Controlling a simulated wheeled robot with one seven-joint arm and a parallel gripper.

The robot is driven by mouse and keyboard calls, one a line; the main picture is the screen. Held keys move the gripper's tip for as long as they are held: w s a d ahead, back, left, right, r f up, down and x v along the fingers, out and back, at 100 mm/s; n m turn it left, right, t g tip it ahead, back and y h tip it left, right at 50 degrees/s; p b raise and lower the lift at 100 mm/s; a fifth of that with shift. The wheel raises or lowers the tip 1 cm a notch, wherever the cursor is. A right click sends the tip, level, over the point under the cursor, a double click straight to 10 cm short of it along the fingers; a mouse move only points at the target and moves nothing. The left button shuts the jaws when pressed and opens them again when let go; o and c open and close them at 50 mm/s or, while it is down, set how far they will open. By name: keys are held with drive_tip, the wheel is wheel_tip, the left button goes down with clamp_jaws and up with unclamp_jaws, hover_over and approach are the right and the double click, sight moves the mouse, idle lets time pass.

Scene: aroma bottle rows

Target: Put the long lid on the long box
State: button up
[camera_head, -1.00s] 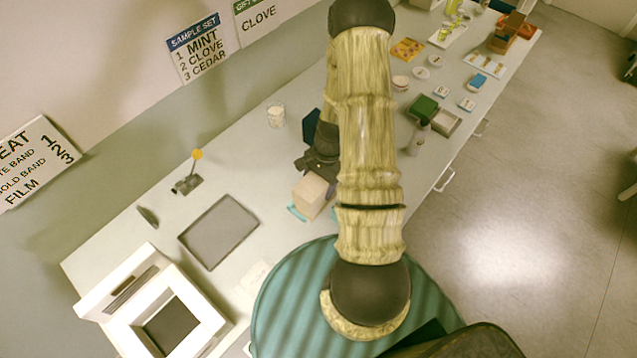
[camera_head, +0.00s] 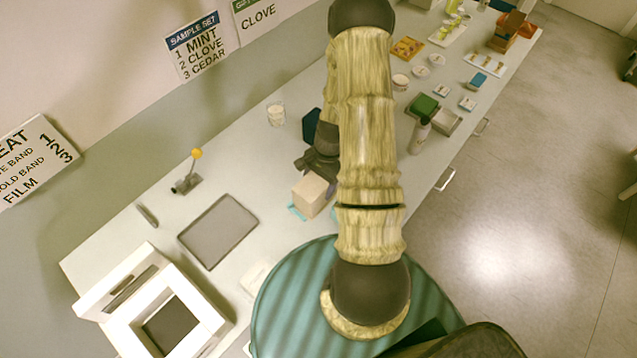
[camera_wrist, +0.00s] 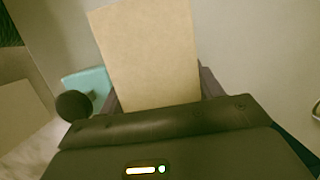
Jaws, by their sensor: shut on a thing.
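A pale beige, box-shaped piece (camera_head: 310,195) is at my gripper (camera_head: 318,172) in the head view, left of my forearm. In the wrist view the same piece (camera_wrist: 148,58) shows a long, plain beige face between the fingers, and my gripper (camera_wrist: 155,100) is shut on it. I cannot tell whether this is the long lid alone or includes the box. A teal piece (camera_head: 297,212) shows just below it, and also left of it in the wrist view (camera_wrist: 88,82). My arm hides part of the table here.
A grey tray (camera_head: 218,232) and a white framed device (camera_head: 170,325) lie to the left. A glass jar (camera_head: 276,115) stands behind. A green block (camera_head: 424,106), a grey open box (camera_head: 447,122) and a bottle (camera_head: 420,135) are right of my arm. Table between tray and jar is mostly clear.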

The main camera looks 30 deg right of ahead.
drive_tip(key=shift+f+b, duration=0.8)
drive_tip(key=shift+f, duration=0.3)
idle(1.3)
drive_tip(key=o, duration=1.1)
drive_tip(key=shift+r+p, duration=3.35)
drive_tip(key=shift+r, duration=1.2)
